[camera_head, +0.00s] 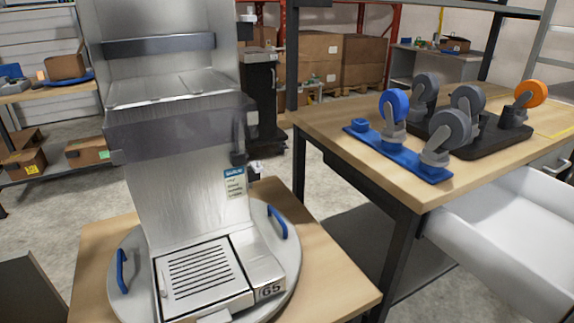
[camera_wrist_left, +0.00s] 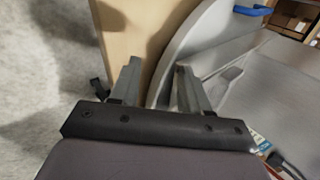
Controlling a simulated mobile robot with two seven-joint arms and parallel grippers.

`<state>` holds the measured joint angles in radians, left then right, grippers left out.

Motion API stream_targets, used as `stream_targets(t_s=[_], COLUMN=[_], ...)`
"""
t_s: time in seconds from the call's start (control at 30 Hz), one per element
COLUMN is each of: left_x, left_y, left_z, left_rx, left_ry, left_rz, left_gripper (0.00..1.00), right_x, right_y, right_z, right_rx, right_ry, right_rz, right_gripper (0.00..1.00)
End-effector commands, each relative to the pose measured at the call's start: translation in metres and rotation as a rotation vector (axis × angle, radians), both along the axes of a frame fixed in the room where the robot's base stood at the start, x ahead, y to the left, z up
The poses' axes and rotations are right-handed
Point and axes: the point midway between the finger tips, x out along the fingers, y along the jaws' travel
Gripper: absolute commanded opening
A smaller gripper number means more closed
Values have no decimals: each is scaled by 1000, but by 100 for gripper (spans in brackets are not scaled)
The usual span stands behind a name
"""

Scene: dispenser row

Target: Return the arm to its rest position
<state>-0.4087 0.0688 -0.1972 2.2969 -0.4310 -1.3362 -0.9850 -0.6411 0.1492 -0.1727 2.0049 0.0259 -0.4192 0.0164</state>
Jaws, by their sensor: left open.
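My left gripper (camera_wrist_left: 155,78) shows in the left wrist view, with its two grey fingers apart and nothing between them. The fingers point at the wooden table top (camera_wrist_left: 130,28) and the rim of the round grey base plate (camera_wrist_left: 190,28). I cannot tell how far above them it is. Neither gripper shows clearly in the head view. There, a metal dispenser (camera_head: 185,180) stands on the round base plate (camera_head: 130,245), which has blue handles (camera_head: 277,222) and lies on a wooden table (camera_head: 95,245).
A second wooden table (camera_head: 330,118) at the right carries caster wheels on a blue plate (camera_head: 400,153) and a black plate (camera_head: 490,143). A white drawer or bin (camera_head: 510,225) juts out below it. Shelves with boxes (camera_head: 360,60) stand behind. Grey floor (camera_head: 345,190) shows between the tables.

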Motion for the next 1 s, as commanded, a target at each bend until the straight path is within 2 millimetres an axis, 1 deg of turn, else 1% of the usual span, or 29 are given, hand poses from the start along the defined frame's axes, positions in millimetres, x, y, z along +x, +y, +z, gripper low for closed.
stream_targets(t_s=[0.03, 0.2, 0.4, 0.53, 0.57, 0.6, 0.8, 1.0], left_x=[-10, -43, -76, -95, -92, -85, -59, -40], left_y=[-1, -11, -24, -33, -34, -35, -43, -53], left_z=[-3, -10, -11, -9, -7, -8, -14, -17], left_rx=[-85, -372, -619, -739, -753, -767, -852, -953], left_ry=[6, 35, 95, 140, 132, 108, -3, -132], left_rz=[77, 361, 665, 848, 852, 833, 758, 671], left_gripper=[47, 47, 47, 47, 47, 47, 47, 47], right_x=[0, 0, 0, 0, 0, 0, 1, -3], right_y=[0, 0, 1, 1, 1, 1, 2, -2], right_z=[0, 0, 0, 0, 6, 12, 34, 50], right_rx=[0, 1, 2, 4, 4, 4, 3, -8], right_ry=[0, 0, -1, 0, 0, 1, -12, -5], right_rz=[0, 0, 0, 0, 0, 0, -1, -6], right_gripper=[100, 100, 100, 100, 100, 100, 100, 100])
